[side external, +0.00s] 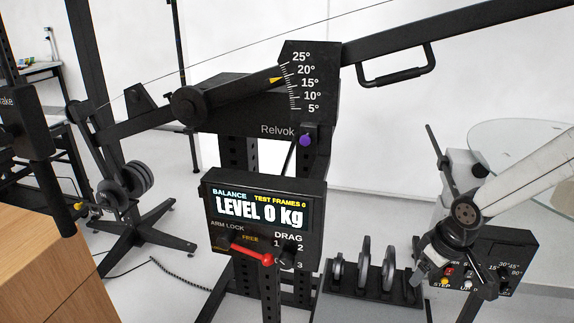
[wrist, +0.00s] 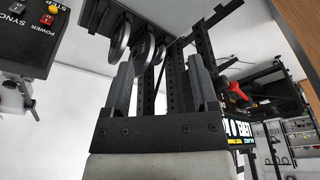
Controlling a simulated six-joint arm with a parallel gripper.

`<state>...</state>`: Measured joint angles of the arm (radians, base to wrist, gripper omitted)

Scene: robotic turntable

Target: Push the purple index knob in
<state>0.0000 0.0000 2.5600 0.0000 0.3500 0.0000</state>
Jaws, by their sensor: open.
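The purple index knob (side external: 306,140) is small and round. It sits on the front of the black plate (side external: 310,95) below the degree scale, right of the word Relvok. I cannot make it out in the wrist view. My gripper (side external: 420,270) is at the lower right in the side view, well below and to the right of the knob, apart from it. In the wrist view my gripper (wrist: 160,82) has two dark fingers standing wide apart, with nothing held between them.
A display box (side external: 262,212) reading LEVEL 0 kg, with a red lever (side external: 250,253), is below the knob. Weight plates (side external: 364,265) stand on a rack left of my gripper. A button box (side external: 487,268) is close behind it. A long black arm (side external: 450,32) extends up right.

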